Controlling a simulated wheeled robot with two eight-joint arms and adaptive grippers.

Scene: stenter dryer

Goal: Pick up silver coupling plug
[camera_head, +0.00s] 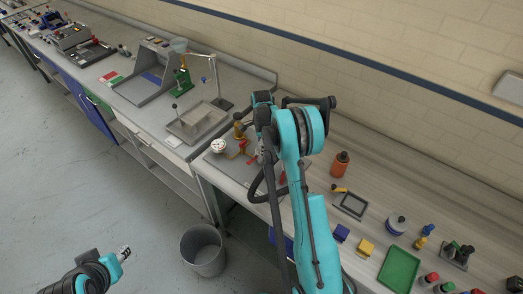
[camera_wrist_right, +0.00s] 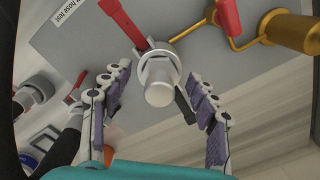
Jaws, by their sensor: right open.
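The silver coupling plug (camera_wrist_right: 160,85) is a short round cylinder with a collar. It is in the middle of the right wrist view, over a grey plate (camera_wrist_right: 85,35). My right gripper (camera_wrist_right: 157,78) is open, with one finger on each side of the plug. Gaps show between the fingers and the plug, and I see no grip on it. In the head view my right arm hides the plug and most of that gripper. My left gripper (camera_head: 124,254) is low at the left of the head view, over the floor, far from the bench; its jaw state is unclear.
A red lever (camera_wrist_right: 122,22) stands close behind the plug, and brass fittings (camera_wrist_right: 292,30) are at the right. A white gauge (camera_head: 218,146) is left of my right arm. An orange bottle (camera_head: 340,163) and green tray (camera_head: 399,268) are to its right. A bin (camera_head: 203,262) stands below.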

